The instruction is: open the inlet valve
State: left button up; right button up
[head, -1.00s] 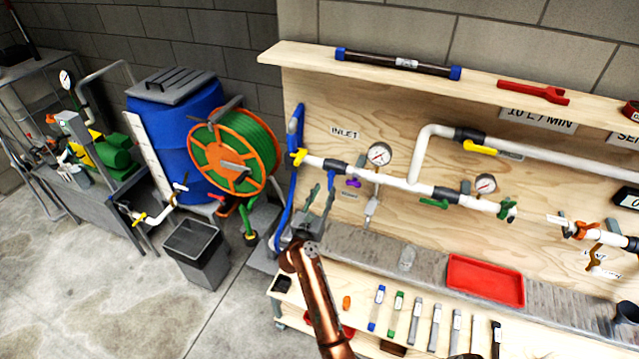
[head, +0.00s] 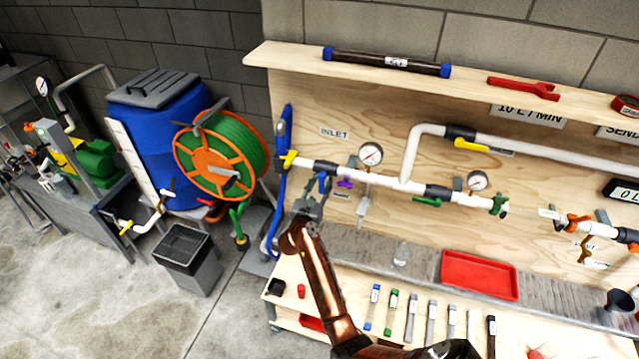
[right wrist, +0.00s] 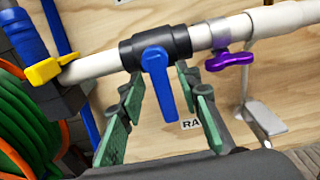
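A black valve body (right wrist: 155,48) with a blue lever (right wrist: 157,85) sits on the white pipe under the INLET label (head: 335,133). In the right wrist view the lever hangs down, across the pipe. My right gripper (right wrist: 163,105) is open, with its green-padded fingers apart on either side of the lever. Whether a pad touches it, I cannot tell. In the head view my right gripper (head: 317,188) is just below this valve and partly hides the lever. My left gripper is not in view.
A yellow handle (head: 289,160) is left of the valve; a purple handle (head: 345,184) and a gauge (head: 371,154) are close on the right. A green hose reel (head: 222,160) stands left of the board. A red tray (head: 480,276) lies on the bench.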

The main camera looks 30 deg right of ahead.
jog(key=shift+d, duration=0.1)
jog(key=shift+c, duration=0.4)
jog(key=shift+s, duration=0.1)
jog(key=shift+c, duration=0.9)
grip_shut()
